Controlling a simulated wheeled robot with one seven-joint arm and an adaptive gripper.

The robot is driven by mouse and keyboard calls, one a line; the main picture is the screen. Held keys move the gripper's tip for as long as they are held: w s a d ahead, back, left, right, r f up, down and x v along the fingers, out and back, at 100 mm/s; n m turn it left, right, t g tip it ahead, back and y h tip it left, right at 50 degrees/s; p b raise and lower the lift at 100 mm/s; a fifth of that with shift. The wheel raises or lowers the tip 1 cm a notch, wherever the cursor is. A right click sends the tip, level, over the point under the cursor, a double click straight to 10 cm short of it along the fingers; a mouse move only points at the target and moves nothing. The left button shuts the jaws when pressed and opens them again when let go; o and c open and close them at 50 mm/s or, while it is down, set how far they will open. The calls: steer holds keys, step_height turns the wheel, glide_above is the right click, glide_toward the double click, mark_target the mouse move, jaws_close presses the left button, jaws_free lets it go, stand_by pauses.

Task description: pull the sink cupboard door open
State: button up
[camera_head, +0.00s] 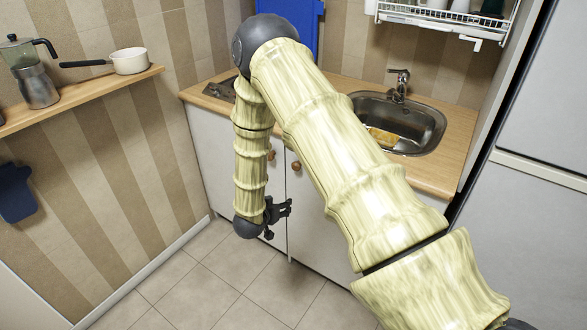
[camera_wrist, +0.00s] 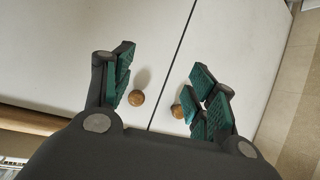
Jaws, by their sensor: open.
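The sink cupboard door (camera_head: 315,220) is white and shut beneath the sink (camera_head: 425,125), partly hidden by my arm. Its round wooden knob (camera_head: 296,166) shows near the seam. The neighbouring left door (camera_head: 215,150) is also shut, with its own knob (camera_head: 271,155). My gripper (camera_head: 279,219) is open and empty, lower than the knobs in the head view. The wrist view appears upside down. There the sink door's knob (camera_wrist: 136,97) is beside my left-hand finger and the other knob (camera_wrist: 178,110) is by the right-hand finger. My gripper (camera_wrist: 163,68) grips neither knob.
A wooden worktop (camera_head: 455,165) runs above the doors, with a hob (camera_head: 221,90) and an upright blue panel (camera_head: 304,25). A shelf (camera_head: 85,95) on the left wall holds a moka pot (camera_head: 38,82) and a saucepan (camera_head: 130,61). The tiled floor (camera_head: 205,280) in front is clear.

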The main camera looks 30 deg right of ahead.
mark_target(294, 168)
steer(key=w+d+r+m+g+h, duration=0.2)
steer(key=w+d+r+m+h, duration=0.15)
steer(key=w+r, duration=0.4)
steer(key=shift+m+y, duration=0.35)
steer(key=x, duration=0.3)
steer(key=s+p+x, duration=0.1)
steer(key=x, duration=0.2)
steer(key=d+r+p+x, duration=0.1)
steer(key=x, duration=0.3)
steer(key=shift+s+d, duration=0.15)
jaws_close()
